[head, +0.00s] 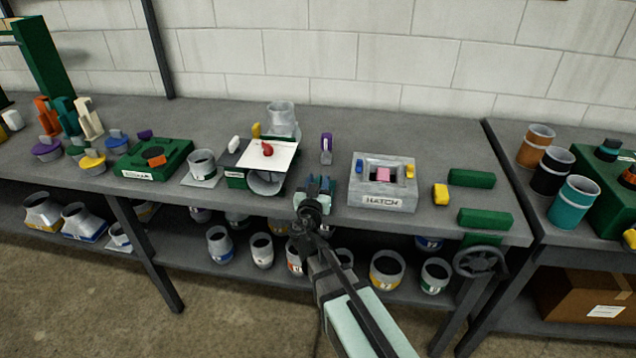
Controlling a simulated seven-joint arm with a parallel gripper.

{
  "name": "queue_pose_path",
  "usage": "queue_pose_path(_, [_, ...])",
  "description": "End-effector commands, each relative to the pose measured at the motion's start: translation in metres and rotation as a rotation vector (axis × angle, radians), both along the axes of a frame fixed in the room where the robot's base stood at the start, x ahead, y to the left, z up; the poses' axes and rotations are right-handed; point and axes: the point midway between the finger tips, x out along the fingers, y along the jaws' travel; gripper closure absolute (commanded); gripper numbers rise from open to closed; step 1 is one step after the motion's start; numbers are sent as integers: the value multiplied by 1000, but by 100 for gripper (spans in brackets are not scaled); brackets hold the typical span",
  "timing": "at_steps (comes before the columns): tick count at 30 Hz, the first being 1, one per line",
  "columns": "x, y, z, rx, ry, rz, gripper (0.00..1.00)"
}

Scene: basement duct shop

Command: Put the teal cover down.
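My gripper (316,187) is at the front middle of the bench, left of the grey box marked HATCH (384,201). Blue-teal patches show at its end, but I cannot tell whether they are its fingers or a teal cover held there. Its fingertips are small and partly hidden by my own wrist, so open or shut is unclear. The hatch box has a square opening with a pink piece (383,174) in it, and a blue piece (359,167) on its left rim. A teal upright handle (68,115) stands among similar pieces at the far left.
A white plate with a red knob (267,149) and grey duct collars stand left of my gripper. A purple piece (326,146) stands behind it. Green blocks (471,178) and a yellow block (440,194) lie right of the hatch box. A teal can (573,203) is on the right bench.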

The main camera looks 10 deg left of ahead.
Motion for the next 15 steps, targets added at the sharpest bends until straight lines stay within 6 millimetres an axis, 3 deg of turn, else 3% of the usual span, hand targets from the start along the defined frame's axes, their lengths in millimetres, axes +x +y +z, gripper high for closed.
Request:
queue_pose_path(11, [0,0,-1,0,0,0,57])
queue_pose_path(15, [-10,0,-1,0,0,2,57])
